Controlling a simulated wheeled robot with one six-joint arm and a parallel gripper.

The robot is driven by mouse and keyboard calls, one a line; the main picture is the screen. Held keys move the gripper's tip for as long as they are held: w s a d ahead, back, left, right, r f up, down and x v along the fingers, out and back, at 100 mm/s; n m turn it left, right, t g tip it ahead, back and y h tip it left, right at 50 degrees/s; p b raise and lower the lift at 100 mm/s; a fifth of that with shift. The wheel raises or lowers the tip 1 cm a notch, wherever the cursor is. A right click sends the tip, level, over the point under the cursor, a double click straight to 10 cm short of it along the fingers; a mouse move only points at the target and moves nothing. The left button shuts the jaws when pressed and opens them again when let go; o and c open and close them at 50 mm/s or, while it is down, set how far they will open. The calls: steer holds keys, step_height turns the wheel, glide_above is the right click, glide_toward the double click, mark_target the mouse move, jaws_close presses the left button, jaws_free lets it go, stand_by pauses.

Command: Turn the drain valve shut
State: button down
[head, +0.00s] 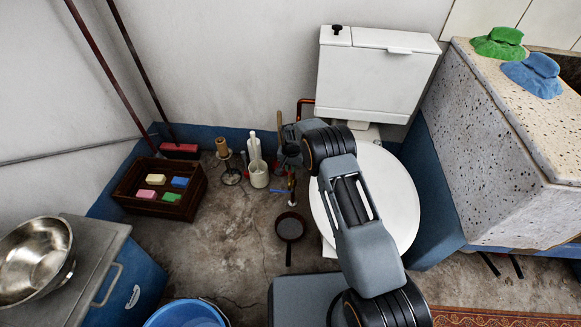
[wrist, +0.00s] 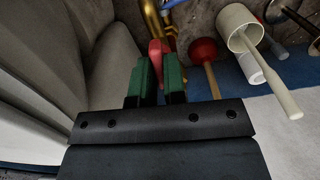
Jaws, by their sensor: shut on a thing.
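The drain valve shows in the wrist view as a brass body (wrist: 153,18) with a red handle (wrist: 156,50). My gripper (wrist: 156,72), with green finger pads, is shut on the red handle, one finger on each side of it. The lower part of the handle is hidden between the fingers. In the head view my gripper (head: 291,152) is low beside the toilet, partly covered by my arm. A small brass and blue piece (head: 291,188) shows just below it; the red handle cannot be made out there.
A white toilet (head: 400,190) stands close on the right. A red-cupped plunger (wrist: 204,50) and a white brush holder (wrist: 246,36) are near the gripper in the wrist view. A dark pan (head: 290,227) lies on the floor; a wooden crate (head: 130,202) stands left.

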steer(key=m, duration=0.8)
steer(key=shift+m+b, duration=0.3)
steer(key=shift+b, duration=0.05)
steer(key=m, duration=0.4)
steer(key=shift+m, duration=1.9)
steer(key=c, duration=1.2)
jaws_free()
